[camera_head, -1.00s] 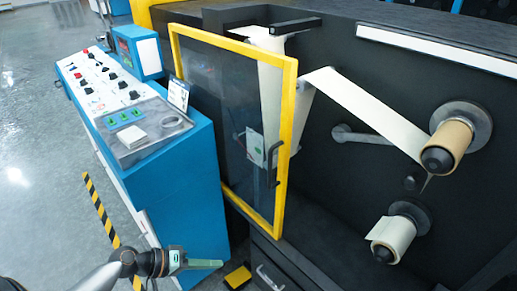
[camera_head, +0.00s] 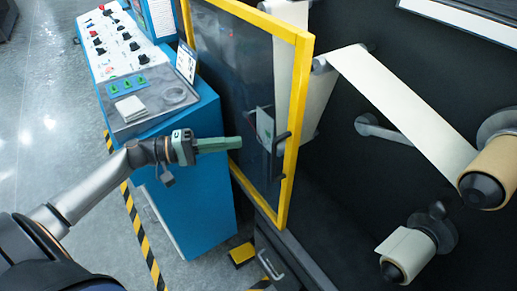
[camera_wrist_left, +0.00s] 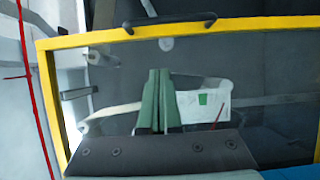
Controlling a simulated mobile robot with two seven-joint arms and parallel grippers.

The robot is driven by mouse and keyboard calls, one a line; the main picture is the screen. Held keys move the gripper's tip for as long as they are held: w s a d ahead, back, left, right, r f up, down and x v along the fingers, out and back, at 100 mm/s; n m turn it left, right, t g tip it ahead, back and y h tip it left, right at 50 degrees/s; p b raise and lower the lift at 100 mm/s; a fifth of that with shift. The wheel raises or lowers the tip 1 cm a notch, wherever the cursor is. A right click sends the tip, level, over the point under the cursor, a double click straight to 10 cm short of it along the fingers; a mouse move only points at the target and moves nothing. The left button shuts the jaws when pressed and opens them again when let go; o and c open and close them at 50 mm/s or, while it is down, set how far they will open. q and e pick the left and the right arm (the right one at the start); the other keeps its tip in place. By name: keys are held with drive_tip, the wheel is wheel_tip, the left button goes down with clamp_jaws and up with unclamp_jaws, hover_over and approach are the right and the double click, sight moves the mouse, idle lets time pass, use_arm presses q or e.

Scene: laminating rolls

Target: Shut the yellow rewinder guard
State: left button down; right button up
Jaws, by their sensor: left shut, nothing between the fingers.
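The yellow-framed guard (camera_head: 298,95) with its clear dark panel stands open, swung out from the black machine. Its black handle (camera_head: 277,152) is on the upright of the frame at the free edge. In the left wrist view the yellow frame (camera_wrist_left: 240,25) runs across the top, with the handle (camera_wrist_left: 169,20) on it. My left gripper (camera_head: 238,143), with green fingers, is shut and empty in front of the panel's outer side, left of the handle. The fingers (camera_wrist_left: 160,72) point at the panel in the wrist view; contact cannot be told. My right gripper is not in view.
A blue control console (camera_head: 205,180) stands left of the guard, close under my left arm. Rolls (camera_head: 490,178) and a lower roll (camera_head: 407,255) stick out from the machine at right.

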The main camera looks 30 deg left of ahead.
use_arm(q)
drive_tip(key=d+p, duration=0.2)
drive_tip(key=d, duration=0.5)
drive_tip(key=shift+w+d, duration=0.15)
drive_tip(key=shift+w, duration=0.2)
